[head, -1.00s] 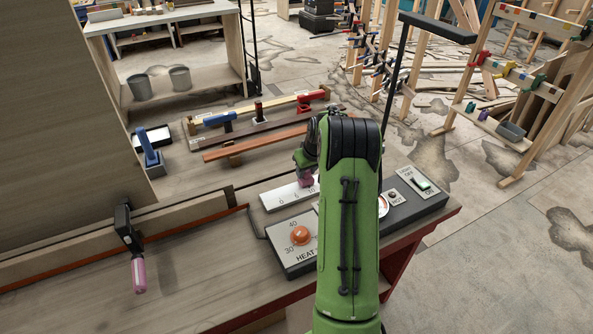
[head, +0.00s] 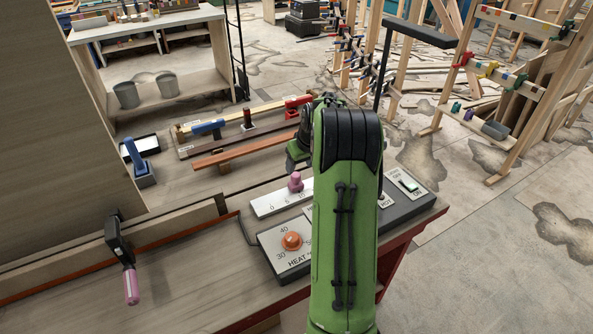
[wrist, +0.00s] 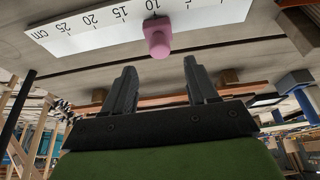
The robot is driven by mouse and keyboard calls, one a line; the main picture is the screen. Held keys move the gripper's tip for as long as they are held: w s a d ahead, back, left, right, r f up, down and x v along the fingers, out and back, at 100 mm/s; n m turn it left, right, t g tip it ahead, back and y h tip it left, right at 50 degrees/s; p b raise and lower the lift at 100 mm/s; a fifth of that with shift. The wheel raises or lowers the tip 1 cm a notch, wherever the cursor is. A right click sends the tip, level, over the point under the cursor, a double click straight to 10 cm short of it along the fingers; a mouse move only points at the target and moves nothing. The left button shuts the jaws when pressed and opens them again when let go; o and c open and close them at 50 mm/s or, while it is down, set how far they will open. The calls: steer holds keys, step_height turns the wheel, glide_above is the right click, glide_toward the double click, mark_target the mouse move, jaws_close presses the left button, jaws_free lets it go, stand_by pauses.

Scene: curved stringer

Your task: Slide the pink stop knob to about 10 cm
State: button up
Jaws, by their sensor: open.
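The pink stop knob (head: 295,182) stands on the white ruler strip (head: 266,206) on the bench. In the wrist view the knob (wrist: 157,38) sits at the 10 label of the scale (wrist: 85,32), clearly short of 15. My gripper (wrist: 160,63) is open and empty, its two dark fingers apart. The knob is beyond the fingertips and not between them. In the head view my gripper (head: 296,160) is above and behind the knob, partly hidden by my green arm. The arm also hides the strip's right part.
A heat panel with an orange dial (head: 291,241) lies in front of the strip. A pink-handled tool (head: 131,287) lies at left. Wooden rails with clamps (head: 240,155) lie behind the strip.

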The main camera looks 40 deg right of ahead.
steer(key=p+v, duration=0.1)
steer(key=v, duration=0.7)
steer(key=shift+r, duration=0.15)
steer(key=s+a+r+n, duration=0.15)
steer(key=a+r, duration=0.25)
steer(key=a, duration=0.5)
steer(key=s+a+r, duration=0.3)
steer(key=a+r, duration=0.2)
steer(key=a, duration=0.5)
steer(key=s+a+f, duration=0.1)
steer(key=s+a, duration=0.5)
steer(key=s, duration=0.2)
steer(key=s+a+f+n+t+y, duration=0.1)
steer(key=s+a, duration=0.5)
steer(key=s, duration=0.3)
steer(key=shift+s+a+f, duration=0.25)
steer(key=shift+s+a, duration=0.05)
steer(key=shift+a, duration=0.1)
steer(key=shift+n, duration=0.25)
